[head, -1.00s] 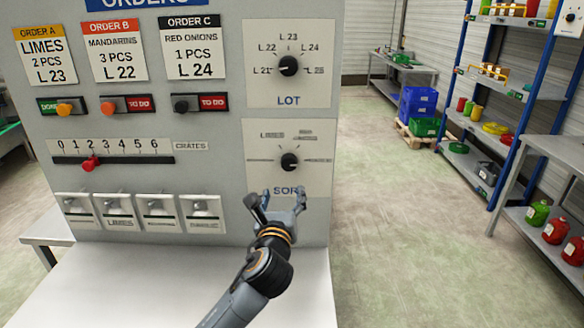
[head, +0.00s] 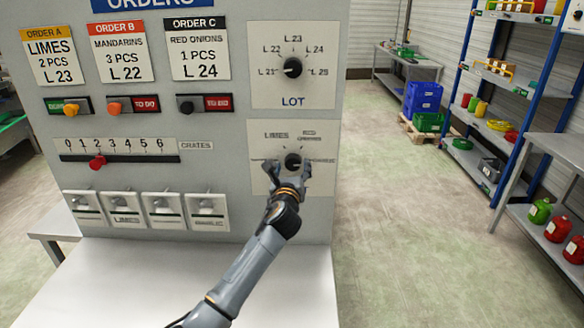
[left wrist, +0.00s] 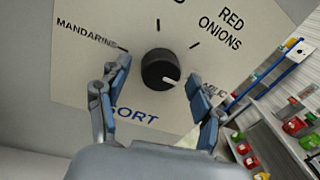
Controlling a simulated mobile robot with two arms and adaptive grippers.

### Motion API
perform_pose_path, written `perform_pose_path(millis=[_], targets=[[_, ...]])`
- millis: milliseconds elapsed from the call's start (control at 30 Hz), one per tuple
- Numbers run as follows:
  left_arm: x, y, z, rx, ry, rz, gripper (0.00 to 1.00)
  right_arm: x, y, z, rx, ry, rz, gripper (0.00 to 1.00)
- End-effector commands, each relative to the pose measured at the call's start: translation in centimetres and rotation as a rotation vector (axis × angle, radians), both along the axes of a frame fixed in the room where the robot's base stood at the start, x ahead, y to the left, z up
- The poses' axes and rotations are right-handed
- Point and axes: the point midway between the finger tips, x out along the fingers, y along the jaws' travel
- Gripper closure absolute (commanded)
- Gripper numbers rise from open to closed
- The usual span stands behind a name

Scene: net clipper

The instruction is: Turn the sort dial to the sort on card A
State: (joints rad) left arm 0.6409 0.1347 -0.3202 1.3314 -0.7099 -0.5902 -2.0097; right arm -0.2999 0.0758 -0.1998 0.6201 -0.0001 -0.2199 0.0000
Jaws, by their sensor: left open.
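The sort dial is a black round knob (left wrist: 160,69) on a pale plate, also in the head view (head: 293,161). In the left wrist view its white mark points right and slightly down, towards a partly hidden label ending in "LIC". Mandarins and red onions labels also show there; a limes label (head: 277,135) shows at the plate's upper left in the head view. Card A (head: 48,56) reads limes, 2 pcs, L 23. My left gripper (head: 292,167) is open in front of the knob, fingers on either side; contact cannot be told. My right gripper is out of view.
The lot dial (head: 292,67) is above, pointing left towards L 21. A red crates slider (head: 97,162) and several small flaps are at the left. A pale ledge (head: 110,275) lies below the panel. Open floor and shelves are at the right.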

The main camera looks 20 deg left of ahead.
Motion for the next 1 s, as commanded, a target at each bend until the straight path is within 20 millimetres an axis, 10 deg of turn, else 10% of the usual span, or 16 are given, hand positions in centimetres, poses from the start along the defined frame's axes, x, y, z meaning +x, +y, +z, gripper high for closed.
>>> perform_pose_path(millis=[233, 500, 1000], targets=[[0.05, 0.00, -0.03, 0.000, 0.000, 0.000, 0.34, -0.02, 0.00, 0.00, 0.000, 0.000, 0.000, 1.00], [0.03, 0.00, -0.04, 0.000, 0.001, 0.000, 0.87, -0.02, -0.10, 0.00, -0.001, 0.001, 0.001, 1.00], [0.03, 0.00, -0.25, -0.116, -0.033, 0.001, 0.89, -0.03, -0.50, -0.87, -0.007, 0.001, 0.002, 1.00]])
